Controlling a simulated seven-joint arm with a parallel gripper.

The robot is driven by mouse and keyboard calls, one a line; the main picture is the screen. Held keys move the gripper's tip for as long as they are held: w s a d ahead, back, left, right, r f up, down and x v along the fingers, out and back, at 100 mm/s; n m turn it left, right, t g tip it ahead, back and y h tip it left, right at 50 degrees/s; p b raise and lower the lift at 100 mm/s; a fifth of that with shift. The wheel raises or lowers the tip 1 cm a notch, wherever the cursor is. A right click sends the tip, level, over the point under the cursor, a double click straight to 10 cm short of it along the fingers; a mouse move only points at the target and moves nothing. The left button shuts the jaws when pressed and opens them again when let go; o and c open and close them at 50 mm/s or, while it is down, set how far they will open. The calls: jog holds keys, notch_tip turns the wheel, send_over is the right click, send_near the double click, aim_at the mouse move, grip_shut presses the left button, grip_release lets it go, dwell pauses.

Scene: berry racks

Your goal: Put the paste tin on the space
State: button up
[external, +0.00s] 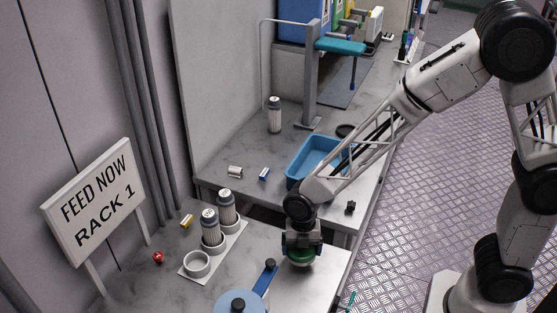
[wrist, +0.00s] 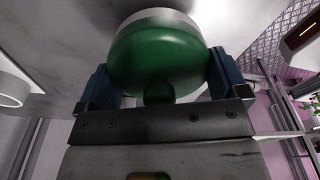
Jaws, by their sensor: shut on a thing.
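The paste tin (external: 301,259) is round and pale, with a green top. My gripper (external: 301,246) points down over the front table and is closed around it. In the wrist view the green top of the tin (wrist: 155,60) fills the room between the two blue fingers of my gripper (wrist: 157,82). I cannot tell whether the tin touches the table. A white rack (external: 227,258) stands to the left of my gripper. It bears two upright grey canisters (external: 212,232) and, at its near end, an empty white ring (external: 197,263), which looks like the space.
A blue disc (external: 239,304) with a blue bar (external: 266,278) lies between rack and tin, nearer the camera. A blue tray (external: 297,172) stands on the table behind.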

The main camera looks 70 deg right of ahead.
aim_at(301, 255)
jog(key=shift+f, duration=1.75)
jog(key=shift+f, duration=0.1)
jog(key=o, duration=1.1)
jog(key=shift+o, duration=0.2)
jog(key=r, duration=0.4)
jog(key=d+r, duration=0.1)
jog(key=r, duration=0.7)
jog(key=shift+w+d, duration=0.15)
jog(key=shift+w, duration=0.15)
jog(key=shift+r, duration=0.1)
